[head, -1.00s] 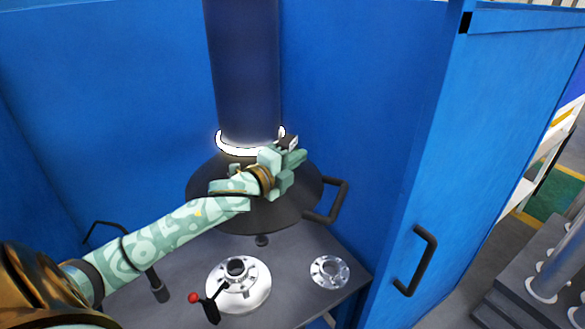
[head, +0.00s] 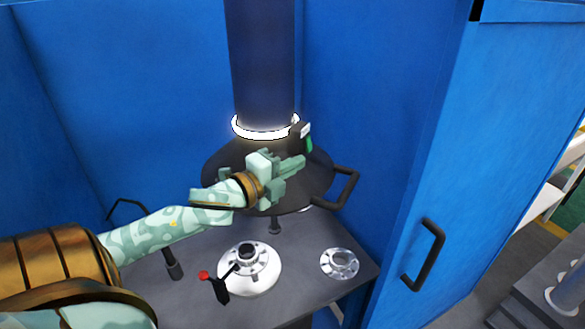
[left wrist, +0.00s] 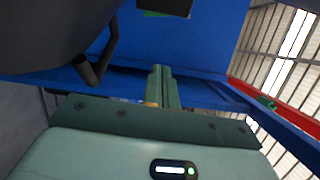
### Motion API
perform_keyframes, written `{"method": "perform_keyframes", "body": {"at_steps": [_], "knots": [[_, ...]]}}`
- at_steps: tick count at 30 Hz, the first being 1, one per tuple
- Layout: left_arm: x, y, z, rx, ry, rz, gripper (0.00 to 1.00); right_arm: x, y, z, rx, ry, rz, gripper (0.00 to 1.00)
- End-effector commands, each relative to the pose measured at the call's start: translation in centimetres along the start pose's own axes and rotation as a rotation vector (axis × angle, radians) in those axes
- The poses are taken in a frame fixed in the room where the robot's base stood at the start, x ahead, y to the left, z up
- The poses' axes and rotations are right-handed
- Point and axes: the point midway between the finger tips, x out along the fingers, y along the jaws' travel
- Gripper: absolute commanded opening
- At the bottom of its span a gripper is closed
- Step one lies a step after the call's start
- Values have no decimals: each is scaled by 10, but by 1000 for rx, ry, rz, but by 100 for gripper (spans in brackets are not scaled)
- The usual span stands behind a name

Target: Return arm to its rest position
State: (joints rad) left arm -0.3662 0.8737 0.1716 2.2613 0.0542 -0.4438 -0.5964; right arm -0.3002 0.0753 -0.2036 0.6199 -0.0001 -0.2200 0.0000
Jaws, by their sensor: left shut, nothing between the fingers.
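My left gripper (head: 290,169) is shut and empty. In the head view it is in front of the dark round hood (head: 222,160) under the blue column, with its fingers pointing right towards the hood's black handle (head: 347,187). In the left wrist view the two green fingers (left wrist: 162,86) lie together with nothing between them. The hood also shows dark at the upper left there (left wrist: 50,30). I cannot tell whether the gripper touches the hood. My right gripper is not in view.
On the grey table (head: 200,290) stand a silver flanged part (head: 248,275) with a red-knobbed lever (head: 205,275) beside it and a flat silver flange ring (head: 339,263). Blue walls (head: 120,90) enclose the back and sides. A blue door with a black handle (head: 424,255) stands at the right.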

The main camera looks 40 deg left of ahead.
Motion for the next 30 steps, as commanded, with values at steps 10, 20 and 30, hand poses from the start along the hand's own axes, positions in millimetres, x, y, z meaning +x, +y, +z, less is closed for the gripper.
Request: {"method": "perform_keyframes", "body": {"at_steps": [10,20,30], "knots": [[-2,0,0,1,0,0,0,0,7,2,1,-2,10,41],[-3,4,0,-11,-9,9,0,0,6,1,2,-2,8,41],[-75,137,-42,-420,-404,382,0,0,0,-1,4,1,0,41]]}}
